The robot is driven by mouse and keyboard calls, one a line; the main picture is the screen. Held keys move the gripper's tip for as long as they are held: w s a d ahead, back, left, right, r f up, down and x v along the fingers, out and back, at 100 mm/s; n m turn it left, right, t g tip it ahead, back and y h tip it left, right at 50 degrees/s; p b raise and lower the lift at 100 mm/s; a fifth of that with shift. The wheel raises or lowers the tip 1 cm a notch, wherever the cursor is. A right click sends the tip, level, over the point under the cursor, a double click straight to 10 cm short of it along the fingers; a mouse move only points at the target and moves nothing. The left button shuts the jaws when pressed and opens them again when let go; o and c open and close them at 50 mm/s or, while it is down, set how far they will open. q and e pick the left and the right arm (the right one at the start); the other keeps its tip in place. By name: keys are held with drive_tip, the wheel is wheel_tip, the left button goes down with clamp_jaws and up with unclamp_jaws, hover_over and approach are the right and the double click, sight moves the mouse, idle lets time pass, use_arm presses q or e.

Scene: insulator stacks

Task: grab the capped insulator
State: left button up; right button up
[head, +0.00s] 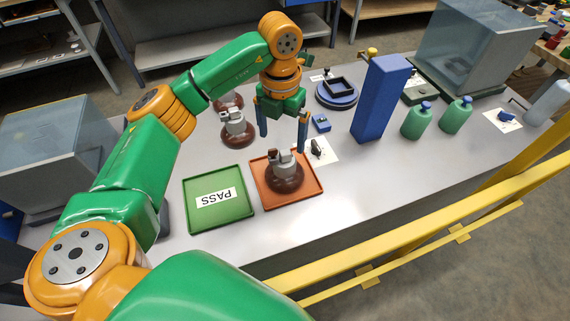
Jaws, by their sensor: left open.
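A brown insulator with a grey metal cap (284,178) stands upright on the orange tray (313,194). A second brown insulator with a grey cap (237,133) stands on the grey table, left of my left gripper. Another brown insulator (229,101) is behind it, partly hidden by my arm. My left gripper (283,142) points down with its two blue fingers spread wide and nothing between them. It appears above and slightly behind the insulator on the orange tray, not visibly touching it. My right gripper is not in view.
A green tray (233,221) marked PASS lies left of the orange tray. A tall blue block (380,98), two green bottles (417,121) and a round blue fixture (337,98) stand to the right. A yellow rail (400,240) runs along the front.

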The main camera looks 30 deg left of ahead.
sight(284, 152)
use_arm(q)
drive_tip(key=shift+s+f+p, duration=0.15)
drive_tip(key=shift+f+p, duration=0.15)
drive_tip(key=shift+f, duration=0.05)
drive_tip(key=f, duration=0.2)
drive_tip(key=f+p, duration=0.2)
drive_tip(key=f, duration=0.1)
drive_tip(key=shift+d+f, duration=0.35)
drive_tip(key=shift+f, duration=0.25)
drive_tip(key=shift+w, duration=0.2)
clamp_jaws()
